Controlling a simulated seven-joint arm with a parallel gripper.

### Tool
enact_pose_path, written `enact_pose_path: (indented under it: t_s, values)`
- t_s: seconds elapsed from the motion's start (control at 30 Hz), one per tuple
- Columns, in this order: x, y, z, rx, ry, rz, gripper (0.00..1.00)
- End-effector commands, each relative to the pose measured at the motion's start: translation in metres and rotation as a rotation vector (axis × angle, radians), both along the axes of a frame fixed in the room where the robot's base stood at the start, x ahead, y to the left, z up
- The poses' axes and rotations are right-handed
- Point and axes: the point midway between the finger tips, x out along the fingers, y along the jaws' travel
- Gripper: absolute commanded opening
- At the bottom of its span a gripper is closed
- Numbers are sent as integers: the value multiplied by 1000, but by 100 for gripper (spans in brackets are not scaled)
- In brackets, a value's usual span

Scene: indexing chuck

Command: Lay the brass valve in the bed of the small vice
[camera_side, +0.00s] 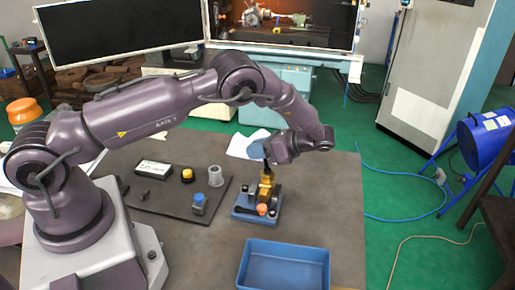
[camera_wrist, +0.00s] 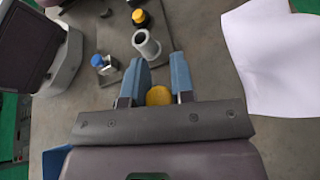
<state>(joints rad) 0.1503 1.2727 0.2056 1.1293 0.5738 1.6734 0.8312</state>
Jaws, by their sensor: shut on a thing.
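The brass valve (camera_side: 266,187) is upright in my gripper (camera_side: 267,164), directly above or touching the small vice (camera_side: 241,212). The vice has a blue base, dark parts and an orange knob at its front. I cannot tell whether the valve touches the bed. In the wrist view the two blue fingers of my gripper (camera_wrist: 161,82) stand either side of the valve's round yellow-brass end (camera_wrist: 158,96).
A dark mat (camera_side: 160,205) left of the vice bears a grey hollow cylinder (camera_side: 215,176), a blue-topped part (camera_side: 199,203), a yellow-and-black knob (camera_side: 187,175) and a labelled box (camera_side: 154,169). An empty blue tray (camera_side: 285,262) lies in front. White paper (camera_wrist: 270,55) lies behind the vice.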

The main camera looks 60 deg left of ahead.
Motion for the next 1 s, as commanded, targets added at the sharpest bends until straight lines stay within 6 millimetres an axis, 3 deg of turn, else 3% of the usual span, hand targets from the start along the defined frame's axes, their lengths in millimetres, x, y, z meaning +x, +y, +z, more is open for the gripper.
enact_pose_path:
  t_s: [0.97,1.0]
  values:
    - [0,0,-14,0,0,0,0]
    - [0,0,-15,0,0,0,26]
